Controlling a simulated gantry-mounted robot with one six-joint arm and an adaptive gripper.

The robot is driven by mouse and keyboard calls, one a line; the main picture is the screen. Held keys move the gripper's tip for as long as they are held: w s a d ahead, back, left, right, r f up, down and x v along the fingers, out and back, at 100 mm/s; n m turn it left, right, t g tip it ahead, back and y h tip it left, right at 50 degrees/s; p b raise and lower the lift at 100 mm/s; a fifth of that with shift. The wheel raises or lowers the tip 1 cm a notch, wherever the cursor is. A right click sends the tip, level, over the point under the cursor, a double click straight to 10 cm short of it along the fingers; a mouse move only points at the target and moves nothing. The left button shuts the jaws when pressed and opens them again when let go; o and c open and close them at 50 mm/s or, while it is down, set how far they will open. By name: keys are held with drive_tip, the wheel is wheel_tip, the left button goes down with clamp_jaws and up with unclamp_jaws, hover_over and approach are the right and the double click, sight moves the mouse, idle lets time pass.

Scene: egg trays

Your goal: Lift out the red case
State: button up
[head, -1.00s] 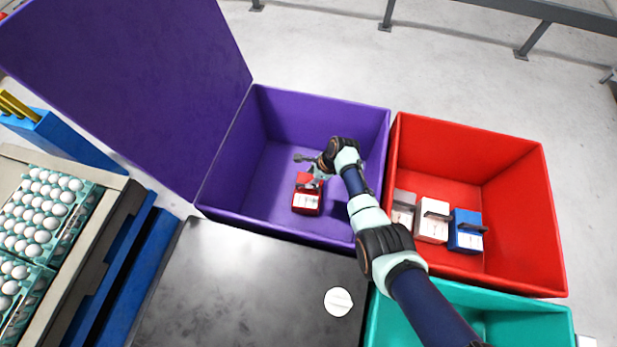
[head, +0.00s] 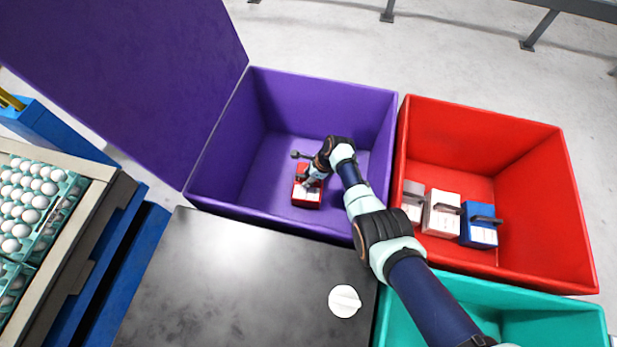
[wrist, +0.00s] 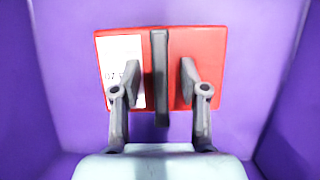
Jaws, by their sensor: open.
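The red case (head: 307,194) stands on the floor of the purple bin (head: 262,165). In the wrist view the red case (wrist: 207,55) shows from above, with a white label on its left side and a dark grey handle (wrist: 160,75) across its middle. My gripper (head: 308,182) is down inside the bin at the case. In the wrist view my gripper (wrist: 160,78) is open, with one finger on each side of the handle and gaps between. The fingers cover part of the case top.
A red bin (head: 540,190) to the right holds a grey, a white (head: 441,214) and a blue case (head: 480,225). A teal bin (head: 540,322) is in front of it. The purple lid (head: 120,80) stands open at left. A dark metal table (head: 240,280) carries a white round object (head: 344,301).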

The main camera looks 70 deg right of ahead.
drive_tip(key=shift+r, duration=0.1)
drive_tip(key=shift+c, duration=0.4)
clamp_jaws()
drive_tip(key=shift+r, duration=0.15)
wheel_tip(320, 180, up, 20)
drive_tip(key=p, duration=1.4)
